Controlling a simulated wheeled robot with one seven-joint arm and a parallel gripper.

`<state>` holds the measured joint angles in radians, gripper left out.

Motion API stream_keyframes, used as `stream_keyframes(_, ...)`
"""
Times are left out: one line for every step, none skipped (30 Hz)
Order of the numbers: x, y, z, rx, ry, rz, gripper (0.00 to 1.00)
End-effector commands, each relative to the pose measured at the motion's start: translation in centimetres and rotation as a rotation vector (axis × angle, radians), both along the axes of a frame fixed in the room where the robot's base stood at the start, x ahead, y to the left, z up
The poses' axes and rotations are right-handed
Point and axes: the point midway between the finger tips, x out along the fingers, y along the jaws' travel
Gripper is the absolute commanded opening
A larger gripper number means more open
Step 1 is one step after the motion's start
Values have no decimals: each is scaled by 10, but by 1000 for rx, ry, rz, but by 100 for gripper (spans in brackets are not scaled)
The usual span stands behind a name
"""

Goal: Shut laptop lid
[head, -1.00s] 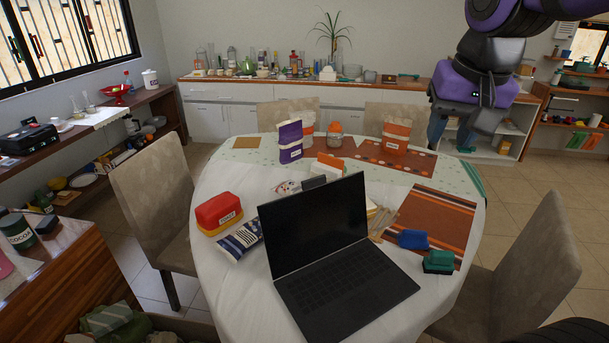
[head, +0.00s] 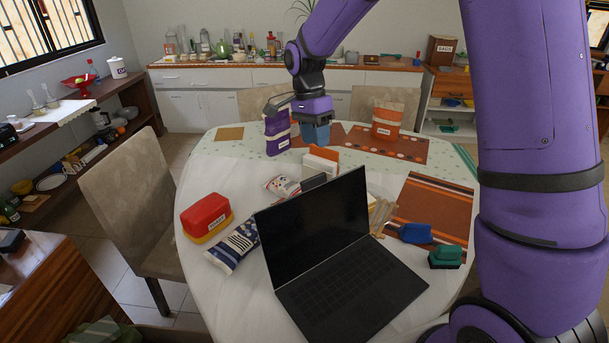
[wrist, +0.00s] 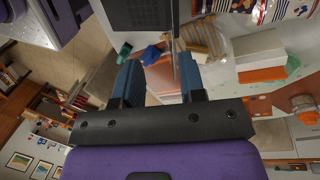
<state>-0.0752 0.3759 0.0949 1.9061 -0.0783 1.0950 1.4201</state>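The black laptop (head: 335,255) stands open on the round table, its screen lid (head: 312,222) raised and tilted slightly back, its keyboard (head: 345,288) facing the near edge. My gripper (head: 312,135) hangs over the far part of the table, behind the lid and apart from it. In the wrist view my gripper (wrist: 160,82) is open, with two blue fingers spread and nothing held. There the lid (wrist: 175,40) shows almost edge-on, in line with the gap between the fingers, and part of the keyboard base (wrist: 140,14) shows at the top.
A red and yellow box (head: 206,217) and a striped bag (head: 233,248) lie left of the laptop. A purple box (head: 277,133) stands near my gripper, an orange bag (head: 387,120) farther right. A blue item (head: 415,233) and a green item (head: 445,257) lie right of the laptop.

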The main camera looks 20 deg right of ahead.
Motion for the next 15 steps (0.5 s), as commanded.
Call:
stream_keyframes(5, 2, -9, -7, 14, -21, 37)
stream_keyframes(7, 3, -12, -11, 19, -34, 37)
stream_keyframes(9, 4, -16, -16, 25, -46, 37)
stream_keyframes(10, 4, -18, -17, 27, -54, 37)
stream_keyframes(11, 5, -20, -20, 30, -59, 37)
stream_keyframes(11, 5, -22, -21, 33, -64, 37)
stream_keyframes(11, 5, -24, -22, 34, -66, 37)
stream_keyframes(11, 5, -26, -22, 34, -67, 37)
stream_keyframes(10, 5, -28, -23, 34, -68, 37)
stream_keyframes(10, 4, -31, -23, 34, -68, 37)
stream_keyframes(9, 4, -34, -23, 35, -68, 37)
stream_keyframes(7, 3, -39, -23, 35, -68, 37)
stream_keyframes(6, 3, -43, -23, 35, -68, 37)
stream_keyframes(4, 3, -48, -23, 36, -68, 37)
stream_keyframes(3, 2, -55, -23, 36, -68, 37)
